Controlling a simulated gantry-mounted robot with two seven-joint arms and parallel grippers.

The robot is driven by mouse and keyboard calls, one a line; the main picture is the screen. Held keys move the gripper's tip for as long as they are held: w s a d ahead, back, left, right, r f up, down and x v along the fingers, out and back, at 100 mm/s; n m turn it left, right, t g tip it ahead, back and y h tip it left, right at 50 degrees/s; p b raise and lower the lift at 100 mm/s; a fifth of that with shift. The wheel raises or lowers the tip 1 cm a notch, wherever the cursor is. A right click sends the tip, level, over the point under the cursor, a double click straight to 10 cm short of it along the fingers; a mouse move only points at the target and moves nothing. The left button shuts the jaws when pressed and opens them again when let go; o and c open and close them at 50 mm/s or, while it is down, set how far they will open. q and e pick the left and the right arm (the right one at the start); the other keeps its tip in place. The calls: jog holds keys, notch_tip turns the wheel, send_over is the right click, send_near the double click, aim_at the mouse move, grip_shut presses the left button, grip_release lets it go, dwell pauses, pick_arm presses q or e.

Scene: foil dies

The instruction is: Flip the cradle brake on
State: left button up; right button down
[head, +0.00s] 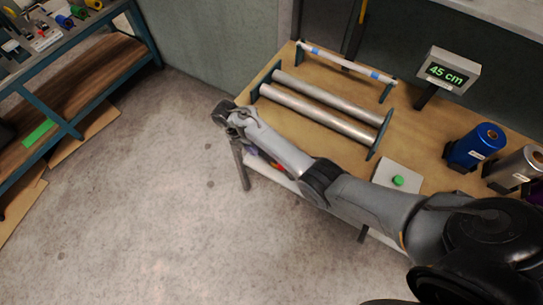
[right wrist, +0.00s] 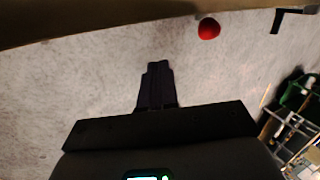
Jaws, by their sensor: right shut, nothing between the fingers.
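The cradle, two long silver rollers (head: 320,112) between dark teal end brackets (head: 378,135), lies on the wooden bench. My right arm reaches across the bench's front, with the right gripper (head: 235,128) near the front left corner, left of the cradle. In the right wrist view the right gripper's fingers (right wrist: 156,72) are shut and empty. A red round knob (right wrist: 209,28) shows ahead of them and to the right, apart from the fingertips; I cannot tell whether it belongs to the brake. No brake lever can be made out in the head view. My left gripper is out of view.
A wooden bench (head: 420,115) holds a white rod with blue bands (head: 345,62), a "45 cm" display (head: 449,74), a green button on a plate (head: 398,180) and a blue roll (head: 475,146). A teal shelf (head: 55,110) stands left. The floor between is clear.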

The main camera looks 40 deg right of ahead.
jog(key=shift+w+r+n+g+p, duration=0.2)
jog(key=shift+w+r+n, duration=0.15)
jog(key=shift+r+n, duration=0.35)
jog(key=shift+w+r+n+g+p, duration=0.2)
jog(key=shift+w+r+n, duration=0.15)
jog(key=shift+r, duration=0.6)
jog(key=s+d+f+p, duration=0.1)
jog(key=s+d+f, duration=0.3)
jog(key=s+f, duration=0.3)
jog(key=shift+s+f, duration=0.35)
jog(key=shift+f, duration=0.25)
